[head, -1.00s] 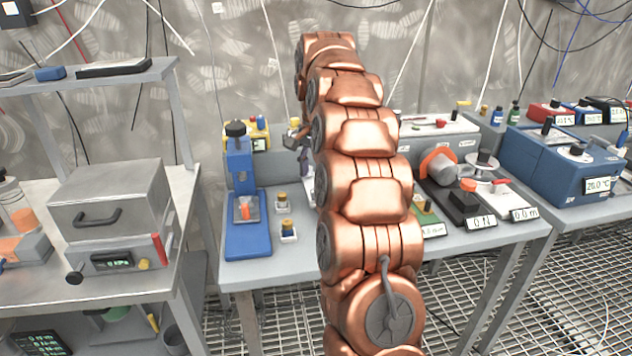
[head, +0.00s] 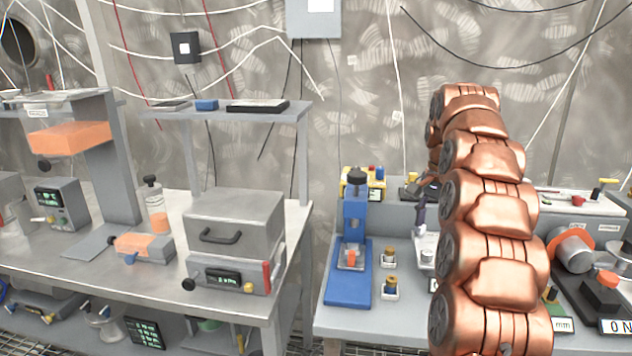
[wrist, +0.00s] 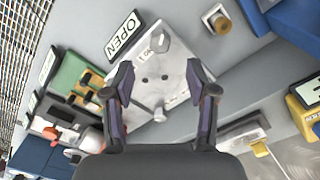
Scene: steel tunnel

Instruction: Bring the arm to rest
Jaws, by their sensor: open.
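My copper-coloured arm stands at the right in the head view, reaching over a grey workbench (head: 405,318). My gripper (head: 424,200) is partly hidden behind the arm links there. In the wrist view my gripper (wrist: 160,84) is open, with its two dark fingers spread and nothing between them. Beyond the fingertips lies a light metal plate (wrist: 176,72) with small holes, a round post and a sign reading OPEN (wrist: 123,37). I cannot tell how far the fingers are above the plate.
A grey oven-like box (head: 235,222) stands on the left bench. An orange-ended cylinder (head: 572,250) and a force gauge are right of the arm.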

